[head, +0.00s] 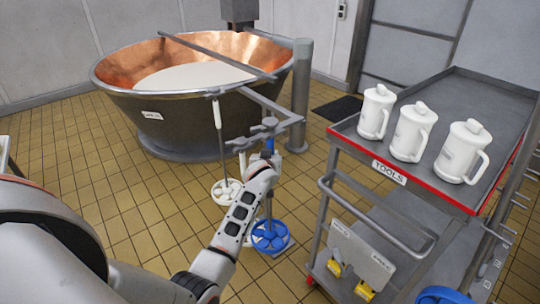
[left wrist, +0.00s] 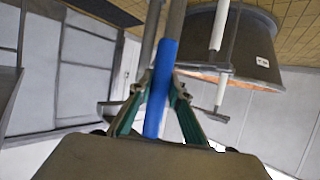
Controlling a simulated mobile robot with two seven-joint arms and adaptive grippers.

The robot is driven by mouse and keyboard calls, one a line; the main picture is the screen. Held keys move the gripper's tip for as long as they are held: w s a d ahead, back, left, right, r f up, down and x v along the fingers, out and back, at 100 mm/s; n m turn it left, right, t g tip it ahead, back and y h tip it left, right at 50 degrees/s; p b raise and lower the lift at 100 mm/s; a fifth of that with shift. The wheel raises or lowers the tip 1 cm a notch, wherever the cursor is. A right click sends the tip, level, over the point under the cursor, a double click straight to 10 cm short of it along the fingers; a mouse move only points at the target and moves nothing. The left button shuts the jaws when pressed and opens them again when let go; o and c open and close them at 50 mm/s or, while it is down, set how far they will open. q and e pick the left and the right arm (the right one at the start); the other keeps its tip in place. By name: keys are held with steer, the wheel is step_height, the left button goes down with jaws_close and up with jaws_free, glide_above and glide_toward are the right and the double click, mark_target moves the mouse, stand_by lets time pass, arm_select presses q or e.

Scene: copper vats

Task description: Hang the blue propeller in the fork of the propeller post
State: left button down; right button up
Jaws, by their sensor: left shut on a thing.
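The blue propeller (head: 270,236) hangs upright, its bladed ring low over the floor and its shaft rising to my left gripper (head: 267,157). In the left wrist view the green fingers of my left gripper (left wrist: 158,88) are shut on its blue shaft (left wrist: 160,75). The grey propeller post (head: 300,95) stands at the right of the vat, with a bracket and forks (head: 262,131) reaching left. The held shaft's top is close to the forks; I cannot tell whether it touches or sits inside one. My right gripper is not in view.
A white propeller (head: 226,191) hangs from the bracket, left of the blue one. The copper vat (head: 195,80) stands behind. A red-edged tool cart (head: 440,178) with several white jugs (head: 413,132) stands at the right. Tiled floor is clear at the left.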

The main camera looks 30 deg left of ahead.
arm_select(q)
steer(key=shift+w+d+f+b, duration=0.1)
steer(key=shift+w+f+b, duration=0.1)
steer(key=shift+f+b, duration=0.4)
stand_by(1.3)
steer(key=c, duration=1.8)
jaws_free()
steer(key=shift+f, duration=0.2)
steer(key=shift+f, duration=0.1)
steer(key=shift+s+f, duration=0.1)
steer(key=shift+f, duration=0.05)
steer(key=shift+v, duration=3.8)
steer(key=s+d+f+m+h, duration=0.2)
steer(key=s+d+f, duration=0.3)
steer(key=s, duration=0.6)
steer(key=s+d+f+m+g+h, duration=0.1)
steer(key=s+d+f+m+h, duration=0.2)
steer(key=s+d+f, duration=0.3)
steer(key=s+d+f+m+h, duration=0.2)
steer(key=s+d+f, duration=0.4)
steer(key=s, duration=1)
steer(key=shift+s+f+m+g+h, duration=0.2)
steer(key=shift+f+m, duration=0.25)
steer(key=shift+f, duration=0.2)
steer(key=shift+s+f+m+g+h, duration=0.1)
steer(key=shift+s+f+m+h, duration=0.1)
steer(key=shift+f+m, duration=0.35)
